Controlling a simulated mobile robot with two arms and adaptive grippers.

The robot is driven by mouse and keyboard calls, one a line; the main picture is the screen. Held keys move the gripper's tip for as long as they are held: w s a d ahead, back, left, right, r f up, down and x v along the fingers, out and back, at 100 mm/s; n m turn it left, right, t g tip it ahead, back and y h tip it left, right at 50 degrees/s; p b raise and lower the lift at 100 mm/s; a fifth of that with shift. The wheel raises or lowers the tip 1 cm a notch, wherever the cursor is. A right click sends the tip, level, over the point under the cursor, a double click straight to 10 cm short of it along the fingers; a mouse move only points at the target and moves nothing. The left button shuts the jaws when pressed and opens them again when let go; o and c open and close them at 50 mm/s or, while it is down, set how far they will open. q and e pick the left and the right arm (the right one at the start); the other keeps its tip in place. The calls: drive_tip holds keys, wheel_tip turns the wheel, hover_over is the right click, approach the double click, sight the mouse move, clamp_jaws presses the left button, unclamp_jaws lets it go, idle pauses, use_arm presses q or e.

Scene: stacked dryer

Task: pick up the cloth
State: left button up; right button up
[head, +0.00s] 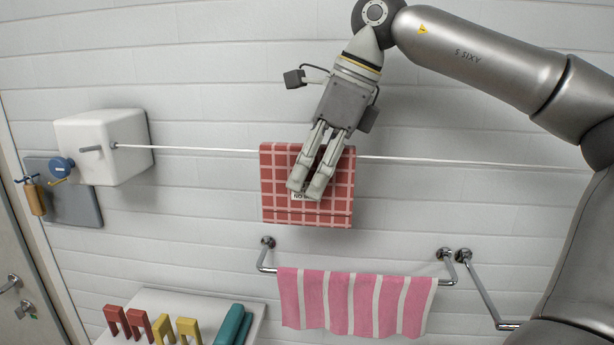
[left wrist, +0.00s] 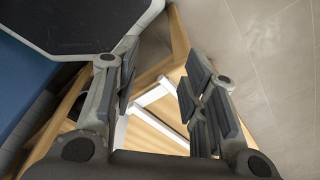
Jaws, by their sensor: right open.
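A red checked cloth (head: 278,185) hangs folded over a thin white line in the head view. My right gripper (head: 307,190) points down in front of this cloth, with its two fingers over the cloth's middle and a gap between them. It is open, and I cannot tell whether the fingertips touch the cloth. The fingers partly hide the cloth and a small white label on it. My left gripper (left wrist: 157,95) shows in the left wrist view with its fingers wide apart and nothing between them.
A pink and white striped towel (head: 355,303) hangs on a metal bar below. The line (head: 200,149) runs from a white box (head: 105,145) at left across the panelled wall. Red and yellow pegs (head: 138,322) and a teal item (head: 232,325) rest on a white shelf at lower left.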

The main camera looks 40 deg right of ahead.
drive_tip(key=shift+x, duration=0.85)
drive_tip(key=shift+a, duration=0.1)
drive_tip(key=shift+f, duration=0.25)
clamp_jaws()
drive_tip(key=shift+r, duration=0.1)
wheel_tip(320, 180, up, 18)
idle(0.7)
drive_tip(key=shift+r, duration=0.1)
